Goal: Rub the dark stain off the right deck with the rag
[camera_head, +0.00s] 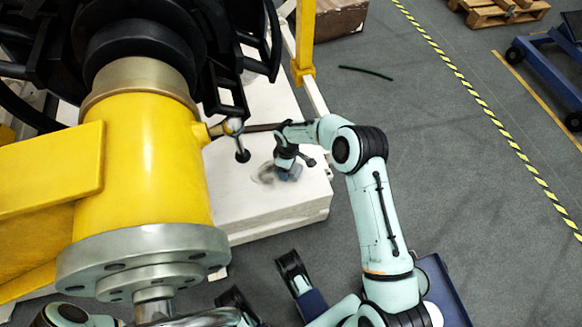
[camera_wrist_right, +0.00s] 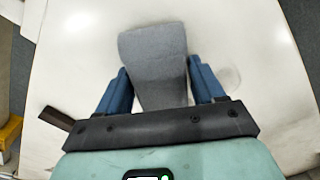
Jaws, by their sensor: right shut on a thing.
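The right deck (camera_head: 240,205) is a pale, flat block with its top clear near the front. My right gripper (camera_head: 290,168) is low over it, shut on the grey rag (camera_wrist_right: 155,62). The rag sits between the two blue fingers and appears to lie against the deck. A faint dark smudge, the stain (camera_head: 265,175), shows on the deck just left of the gripper. In the right wrist view a faint mark (camera_wrist_right: 229,76) shows right of the rag. Whatever lies under the rag is hidden.
A large yellow cylinder (camera_head: 145,165) with a grey flange (camera_head: 140,255) fills the left and hides part of the deck. A ball-ended metal fitting (camera_head: 233,126) juts out beside my right wrist. A yellow post (camera_head: 305,40) stands behind. Grey floor is open to the right.

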